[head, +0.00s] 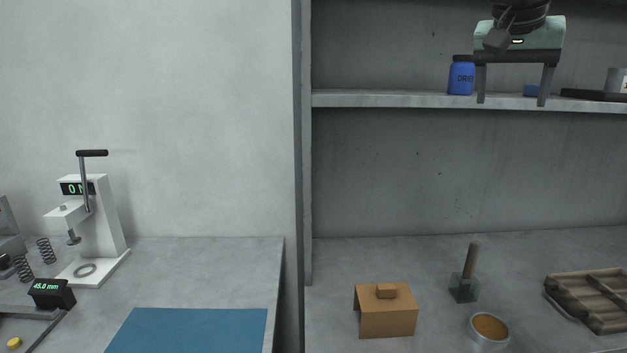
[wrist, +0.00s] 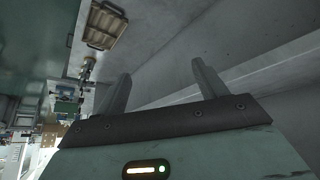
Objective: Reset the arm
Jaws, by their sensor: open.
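My gripper (head: 512,98) is at the upper right of the head view, in front of the shelf, with its fingers pointing down. Its two fingers stand wide apart with nothing between them. In the wrist view my gripper (wrist: 157,80) also shows open and empty, with the two fingers apart over a grey surface. The rest of my arm is mostly out of the head view.
A shelf (head: 390,99) carries a blue jar (head: 461,77) just left of my gripper. Below, the counter holds an orange-brown box (head: 388,317), a wooden-handled tool (head: 471,262), a cup of brown material (head: 489,328) and a brown tray (head: 600,300). A white press (head: 100,220) stands left.

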